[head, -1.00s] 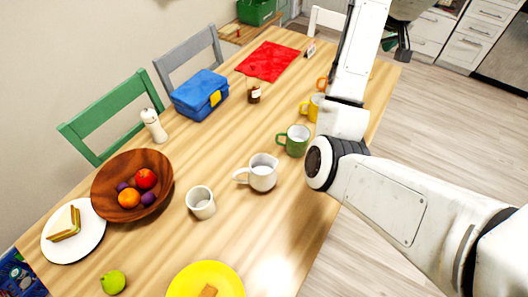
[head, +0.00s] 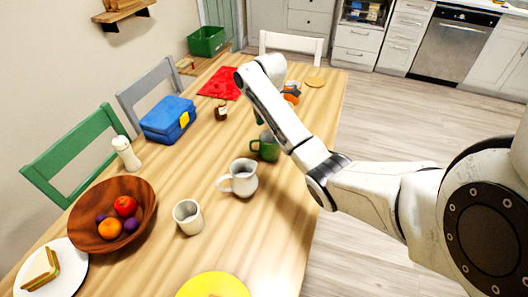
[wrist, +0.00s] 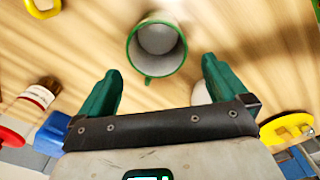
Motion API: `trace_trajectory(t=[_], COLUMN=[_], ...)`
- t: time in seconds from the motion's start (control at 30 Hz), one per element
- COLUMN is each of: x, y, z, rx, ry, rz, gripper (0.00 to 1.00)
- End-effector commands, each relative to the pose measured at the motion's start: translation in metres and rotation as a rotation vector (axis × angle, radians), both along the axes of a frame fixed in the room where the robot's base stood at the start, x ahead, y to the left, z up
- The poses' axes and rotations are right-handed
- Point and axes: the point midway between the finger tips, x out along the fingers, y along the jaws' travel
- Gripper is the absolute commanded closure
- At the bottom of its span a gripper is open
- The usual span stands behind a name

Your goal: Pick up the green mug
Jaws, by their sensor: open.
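The green mug (head: 268,148) stands upright on the wooden table, its handle on the left in the head view, partly covered by my arm. In the wrist view I look down into the open mug (wrist: 157,47), with its pale inside showing and its handle pointing toward my gripper. My gripper (wrist: 161,66) is open and empty, one teal finger on each side of the mug's near edge in the picture. In the head view one teal finger of my gripper (head: 259,116) shows just above the mug; the rest is hidden behind my arm.
A white pitcher (head: 239,179) stands close to the mug, toward the front left. A white cup (head: 188,217), wooden fruit bowl (head: 112,222) and blue lunchbox (head: 168,120) are farther left. A small brown jar (head: 221,112) and an orange cup (head: 291,96) stand behind.

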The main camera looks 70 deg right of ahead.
Motion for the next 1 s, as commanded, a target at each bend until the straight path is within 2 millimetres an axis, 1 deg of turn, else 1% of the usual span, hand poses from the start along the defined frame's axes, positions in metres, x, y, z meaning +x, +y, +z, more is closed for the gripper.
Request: trace_trajectory(t=[0.03,0.1,0.37,0.5,0.63,0.77,0.97,1.0], x=[-0.001,0.0,0.0,-0.001,0.0,0.0,0.0,0.0], y=[0.0,0.0,-0.002,-0.005,-0.005,-0.005,-0.005,-0.005], z=[-0.009,-0.017,-0.036,-0.056,-0.073,-0.079,-0.079,-0.079], rx=[0.002,0.001,-0.001,0.0,-0.001,-0.001,-0.002,-0.002], ry=[0.003,0.003,0.001,0.002,0.001,0.0,-0.001,-0.001], rz=[-0.001,-0.001,-0.002,-0.003,-0.002,-0.002,-0.002,-0.002], gripper=[0.0,0.0,0.0,0.0,0.0,0.0,0.0,0.04])
